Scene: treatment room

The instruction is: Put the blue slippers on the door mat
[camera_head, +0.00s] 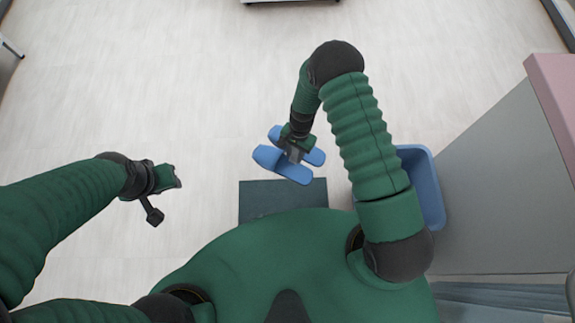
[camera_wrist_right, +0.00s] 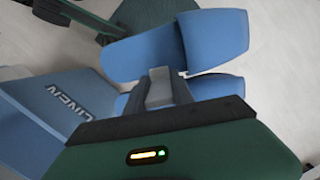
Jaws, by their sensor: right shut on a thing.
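The blue slippers are a pair side by side, one nearer slipper (camera_head: 268,157) and one farther slipper (camera_head: 315,157) in the head view. In the wrist view, one slipper (camera_wrist_right: 215,42) is large and the other slipper (camera_wrist_right: 222,88) is partly hidden behind my fingers. My right gripper (camera_head: 293,155) is shut on the slippers between them. The dark teal door mat (camera_head: 285,198) lies on the floor just below them in the picture; my body hides its lower part. The nearer slipper overlaps the mat's far edge in view; their height is unclear. My left gripper (camera_head: 175,177) is empty, away at left.
A blue linen bin (camera_head: 433,190) stands right of the mat, partly behind my right arm; its label shows in the wrist view (camera_wrist_right: 65,110). A grey cabinet (camera_head: 490,180) with a pink top fills the right side. The pale floor ahead and left is clear.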

